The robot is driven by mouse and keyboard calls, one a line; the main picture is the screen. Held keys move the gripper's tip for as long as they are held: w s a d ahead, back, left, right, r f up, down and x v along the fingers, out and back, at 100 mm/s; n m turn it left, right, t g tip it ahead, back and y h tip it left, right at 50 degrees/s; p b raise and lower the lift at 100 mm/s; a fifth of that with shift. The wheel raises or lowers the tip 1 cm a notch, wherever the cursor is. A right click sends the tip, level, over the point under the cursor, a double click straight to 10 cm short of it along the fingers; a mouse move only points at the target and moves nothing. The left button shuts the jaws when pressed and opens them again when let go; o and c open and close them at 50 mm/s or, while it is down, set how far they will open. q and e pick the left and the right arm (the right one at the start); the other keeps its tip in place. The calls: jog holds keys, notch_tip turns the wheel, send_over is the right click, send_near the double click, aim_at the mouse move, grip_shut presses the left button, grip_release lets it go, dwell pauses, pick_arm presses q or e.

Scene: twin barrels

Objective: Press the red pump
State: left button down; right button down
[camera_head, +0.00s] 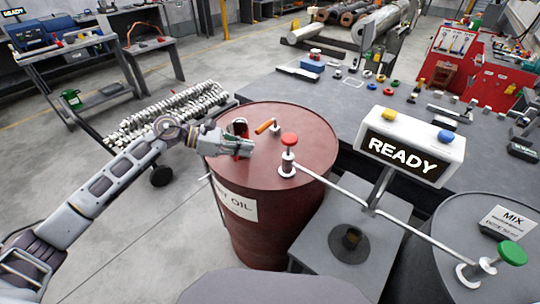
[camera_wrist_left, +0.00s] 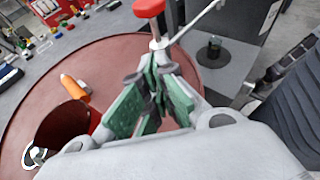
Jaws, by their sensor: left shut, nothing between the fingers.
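The red pump (camera_head: 288,141) has a round red knob on a short metal post and stands on the right part of the dark red barrel's lid (camera_head: 268,187). In the left wrist view the red pump (camera_wrist_left: 149,8) shows at the top, just beyond the fingertips. My left gripper (camera_head: 246,145) is shut and empty above the lid, to the left of the pump and apart from it in the head view. Its green-padded fingers (camera_wrist_left: 152,95) also show in the left wrist view.
A pipe runs from the pump past a READY sign (camera_head: 403,155) to a grey barrel (camera_head: 487,225) with a green pump (camera_head: 512,253). A cluttered workbench lies behind.

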aim_at(289, 147)
pick_arm(q)
jog(key=shift+a+m, duration=0.25)
jog(key=shift+m, duration=0.15)
pick_arm(e)
jog(key=shift+w+d+f, duration=0.1)
jog(key=shift+w+f, duration=0.05)
jog(key=shift+w, duration=0.1)
jog(key=shift+d, duration=0.1)
pick_arm(q)
jog(key=shift+d, duration=0.15)
pick_arm(e)
jog(key=shift+s, duration=0.15)
